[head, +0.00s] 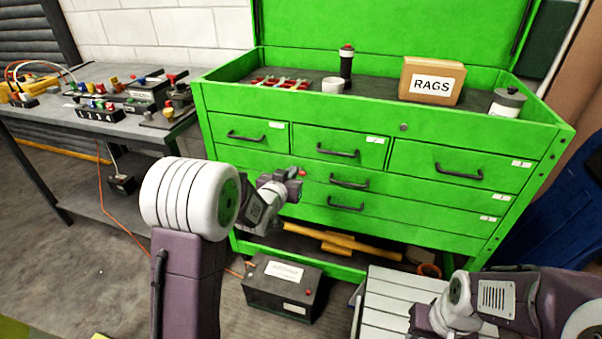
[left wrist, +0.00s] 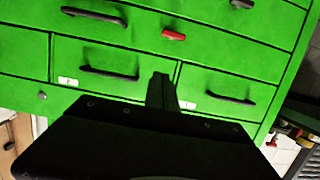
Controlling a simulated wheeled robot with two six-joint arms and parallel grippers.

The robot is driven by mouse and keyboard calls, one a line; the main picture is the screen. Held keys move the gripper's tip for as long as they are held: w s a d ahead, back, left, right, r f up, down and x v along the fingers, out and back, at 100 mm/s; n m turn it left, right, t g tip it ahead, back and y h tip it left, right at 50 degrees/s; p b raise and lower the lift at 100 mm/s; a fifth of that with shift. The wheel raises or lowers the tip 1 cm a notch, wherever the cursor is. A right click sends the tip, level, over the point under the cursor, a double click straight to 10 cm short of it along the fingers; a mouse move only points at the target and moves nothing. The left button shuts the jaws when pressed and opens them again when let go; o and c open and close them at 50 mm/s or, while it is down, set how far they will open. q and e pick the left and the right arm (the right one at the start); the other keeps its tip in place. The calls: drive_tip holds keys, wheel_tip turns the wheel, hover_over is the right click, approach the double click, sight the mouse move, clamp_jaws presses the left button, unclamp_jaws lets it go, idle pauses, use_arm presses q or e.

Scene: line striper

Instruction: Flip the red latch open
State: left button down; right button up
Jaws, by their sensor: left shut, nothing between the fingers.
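The red latch (left wrist: 174,34) is a small red bar on the green front of the tool chest (head: 420,215), just below the top row of drawers. It lies roughly sideways in the left wrist view, where the chest appears upside down. In the head view only a bit of the red latch (head: 301,172) shows beside my left gripper (head: 292,186). My left gripper is shut and empty, in front of the chest. Its fingers (left wrist: 162,88) point toward the drawer fronts, apart from the latch in the left wrist view. My right gripper (head: 425,322) is partly in view at the lower right; its fingers are unclear.
Black drawer handles (head: 349,182) stick out near the latch. A cluttered workbench (head: 60,125) stands at left.

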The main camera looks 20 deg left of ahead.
use_arm(q)
drive_tip(key=b+x, duration=0.1)
drive_tip(key=x, duration=0.8)
drive_tip(key=shift+f, duration=0.15)
wheel_tip(320, 180, down, 3)
drive_tip(key=shift+w+r+b, duration=0.15)
drive_tip(key=shift+b, duration=0.35)
drive_tip(key=shift+f, duration=0.6)
use_arm(e)
wheel_tip(320, 180, down, 2)
drive_tip(key=shift+f, duration=0.2)
use_arm(q)
drive_tip(key=shift+a, duration=0.1)
use_arm(e)
drive_tip(key=shift+d+f, duration=0.1)
